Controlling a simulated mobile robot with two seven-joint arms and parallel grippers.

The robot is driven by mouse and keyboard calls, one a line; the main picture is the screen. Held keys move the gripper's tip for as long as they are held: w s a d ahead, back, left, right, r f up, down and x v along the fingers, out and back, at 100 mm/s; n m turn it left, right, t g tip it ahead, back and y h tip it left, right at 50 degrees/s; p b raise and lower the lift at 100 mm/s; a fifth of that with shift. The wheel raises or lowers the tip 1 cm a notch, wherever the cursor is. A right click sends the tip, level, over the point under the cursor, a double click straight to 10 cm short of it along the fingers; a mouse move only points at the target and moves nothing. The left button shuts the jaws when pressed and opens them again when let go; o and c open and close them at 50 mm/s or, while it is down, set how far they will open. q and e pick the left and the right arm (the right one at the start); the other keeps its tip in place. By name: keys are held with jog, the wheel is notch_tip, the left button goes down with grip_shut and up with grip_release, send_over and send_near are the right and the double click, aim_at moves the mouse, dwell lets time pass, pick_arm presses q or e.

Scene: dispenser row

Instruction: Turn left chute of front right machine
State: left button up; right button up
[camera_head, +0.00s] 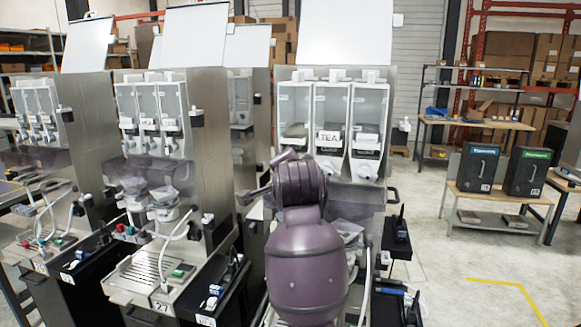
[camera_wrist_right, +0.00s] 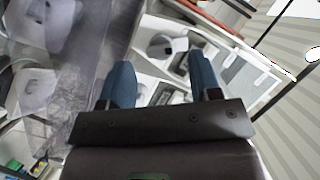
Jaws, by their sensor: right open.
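The front right machine (camera_head: 392,100) stands in the middle of the head view, with three clear-fronted compartments side by side. Its left compartment (camera_head: 294,105) shows at the top; my purple arm hides the area below it, including most of the left chute. The middle compartment carries a TEA label (camera_head: 328,137). My right gripper (camera_wrist_right: 162,82) shows in the right wrist view with two blue fingers apart and nothing held between them. White chute parts (camera_wrist_right: 165,45) lie beyond the fingertips; I cannot tell whether the fingers touch them. My left gripper is not in view.
Another machine (camera_head: 213,130) stands close on the left, with a narrow gap. A clear plastic guard (camera_wrist_right: 88,70) is beside the fingers in the wrist view. A low bench (camera_head: 497,196) with two black boxes stands at the right, with open floor before it.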

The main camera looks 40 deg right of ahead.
jog(key=shift+x, duration=1.15)
jog(key=shift+c, duration=0.3)
jog(key=c, duration=0.9)
jog(key=shift+o, duration=0.2)
jog(key=shift+w+a+r+n+g+h, duration=0.15)
jog(key=shift+n+g+h, duration=0.75)
jog(key=shift+n, duration=0.95)
jog(key=shift+w+a+f+n+g+h, duration=0.1)
jog(key=shift+n+g+h, duration=0.4)
jog(key=shift+n+g, duration=1.1)
jog(key=shift+w+a+r+n+g+h, duration=0.15)
jog(key=shift+n+g+h, duration=0.55)
jog(key=shift+n, duration=1.45)
jog(key=shift+f, duration=0.1)
